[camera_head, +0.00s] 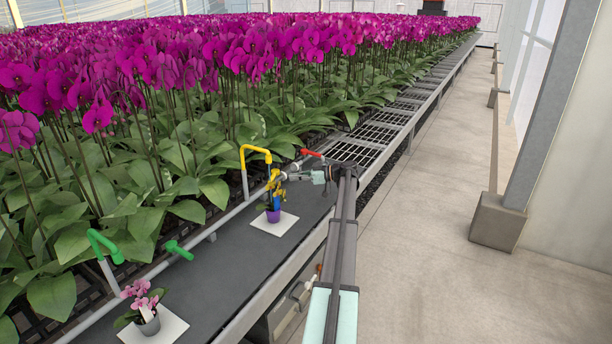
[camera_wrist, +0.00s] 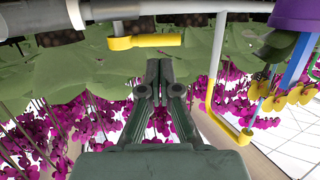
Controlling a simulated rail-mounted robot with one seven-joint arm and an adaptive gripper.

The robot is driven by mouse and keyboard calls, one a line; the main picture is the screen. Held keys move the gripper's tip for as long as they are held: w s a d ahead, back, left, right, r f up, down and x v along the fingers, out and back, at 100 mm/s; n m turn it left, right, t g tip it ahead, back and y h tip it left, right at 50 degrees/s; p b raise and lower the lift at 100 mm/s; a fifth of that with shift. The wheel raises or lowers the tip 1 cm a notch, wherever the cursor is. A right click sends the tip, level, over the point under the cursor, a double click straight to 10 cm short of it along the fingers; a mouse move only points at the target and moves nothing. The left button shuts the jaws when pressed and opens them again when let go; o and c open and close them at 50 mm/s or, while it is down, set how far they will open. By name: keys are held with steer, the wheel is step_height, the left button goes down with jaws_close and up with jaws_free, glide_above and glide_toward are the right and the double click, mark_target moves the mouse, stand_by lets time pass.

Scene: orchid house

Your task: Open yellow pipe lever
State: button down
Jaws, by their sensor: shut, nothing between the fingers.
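The yellow lever (camera_wrist: 145,42) is a short bar with a rounded end, mounted on a grey pipe (camera_wrist: 160,8) at the top of the wrist view. It lies crosswise there. My gripper (camera_wrist: 160,70) is shut and empty, its fingertips just below the lever in that picture; I cannot tell whether they touch it. The bent yellow pipe (camera_wrist: 222,125) hangs to the right of my fingers in the wrist view; it also stands by the bench in the head view (camera_head: 257,151). In the head view my gripper (camera_head: 283,178) reaches left over the bench, partly overlapping the yellow-flowered orchid.
A purple pot (camera_head: 273,214) with yellow flowers stands on a white square close below my gripper. A red lever (camera_head: 312,153), a green lever (camera_head: 178,249) and a green bent pipe (camera_head: 104,243) are along the rail. A pink orchid (camera_head: 143,304) stands front left. The aisle (camera_head: 420,230) is clear.

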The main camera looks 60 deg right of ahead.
steer(key=shift+p+x, duration=0.6)
steer(key=shift+x, duration=2.6)
steer(key=shift+s, duration=0.1)
